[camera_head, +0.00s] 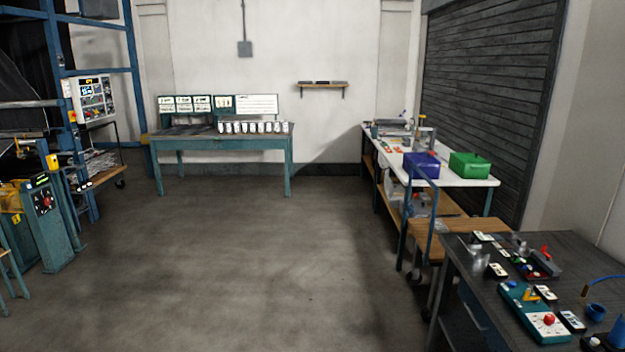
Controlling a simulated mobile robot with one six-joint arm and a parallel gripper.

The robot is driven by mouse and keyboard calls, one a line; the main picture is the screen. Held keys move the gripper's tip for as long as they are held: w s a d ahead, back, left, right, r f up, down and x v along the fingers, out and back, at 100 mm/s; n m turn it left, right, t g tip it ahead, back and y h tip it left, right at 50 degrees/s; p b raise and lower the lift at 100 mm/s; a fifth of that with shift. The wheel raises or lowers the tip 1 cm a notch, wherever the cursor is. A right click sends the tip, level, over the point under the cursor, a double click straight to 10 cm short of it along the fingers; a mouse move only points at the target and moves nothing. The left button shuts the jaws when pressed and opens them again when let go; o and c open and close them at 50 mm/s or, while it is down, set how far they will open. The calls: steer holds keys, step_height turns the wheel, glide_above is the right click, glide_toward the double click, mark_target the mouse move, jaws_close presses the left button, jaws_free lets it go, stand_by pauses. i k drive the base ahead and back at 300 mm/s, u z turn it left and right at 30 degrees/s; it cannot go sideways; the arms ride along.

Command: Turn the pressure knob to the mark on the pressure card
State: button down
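I cannot tell which knob is the pressure knob. A red knob (549,320) sits on the white dial face of a teal box (524,304) on the dark bench at the lower right. Another small red knob (46,201) is on the teal floor cabinet (50,229) at the left. Small cards lie about the dark bench, one of them a white-and-dark card (572,321) beside the teal box. Their print is too small to read, so I cannot tell which is the pressure card. My gripper is not in view.
The dark bench (572,250) fills the lower right, with a wooden-topped cart (462,228) behind it. A white table (452,180) bears a blue bin (421,166) and a green bin (469,165). A teal desk (222,142) stands at the back. The middle floor (240,260) is clear.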

mark_target(549, 319)
steer(key=u, duration=1.7)
steer(key=k, duration=0.1)
steer(key=z, duration=3.15)
